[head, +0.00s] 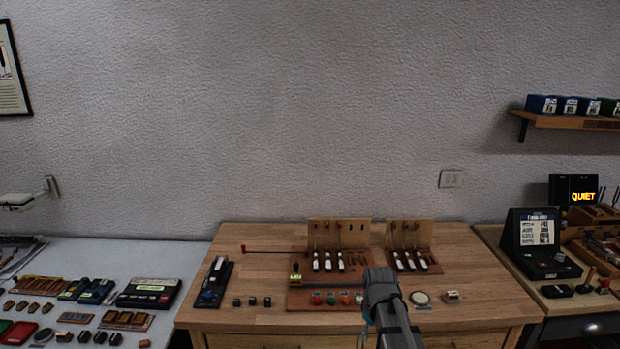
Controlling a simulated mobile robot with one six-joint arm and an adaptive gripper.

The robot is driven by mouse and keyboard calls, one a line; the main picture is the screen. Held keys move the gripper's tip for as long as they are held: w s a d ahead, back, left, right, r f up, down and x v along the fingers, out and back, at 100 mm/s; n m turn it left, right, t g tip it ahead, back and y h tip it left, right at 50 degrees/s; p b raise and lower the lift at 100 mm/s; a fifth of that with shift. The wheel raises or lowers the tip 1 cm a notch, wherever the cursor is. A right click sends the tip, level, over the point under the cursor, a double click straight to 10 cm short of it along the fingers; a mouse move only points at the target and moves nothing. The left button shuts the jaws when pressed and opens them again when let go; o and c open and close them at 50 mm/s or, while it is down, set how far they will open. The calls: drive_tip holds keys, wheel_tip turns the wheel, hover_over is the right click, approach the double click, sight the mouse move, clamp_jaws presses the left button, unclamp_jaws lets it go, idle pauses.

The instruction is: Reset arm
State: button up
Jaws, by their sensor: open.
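My arm reaches up from the bottom edge in the head view. My gripper (379,284) is a dark grey shape at its end, seen from behind, over the front of the wooden bench (460,310). It is open, and nothing shows in it; its fingertips are hard to make out. It covers part of the space between a board with several white key pieces (328,263) and a smaller similar board (416,262). A reddish panel with coloured round buttons (331,298) lies just left of the gripper.
A dark device (213,283) and small dark blocks (252,301) lie left on the bench. A round pale disc (419,298) lies right of my gripper. A white table (100,262) with many small items stands left; a black sign stand (537,243) stands right. Open air lies above the bench.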

drive_tip(key=s+f+m+b, duration=0.4)
drive_tip(key=s+f+m, duration=0.1)
drive_tip(key=s, duration=0.5)
drive_tip(key=shift+m+b, duration=0.3)
drive_tip(key=shift+m, duration=0.1)
drive_tip(key=shift+s+f, duration=0.1)
idle(1.3)
drive_tip(key=shift+c, duration=0.3)
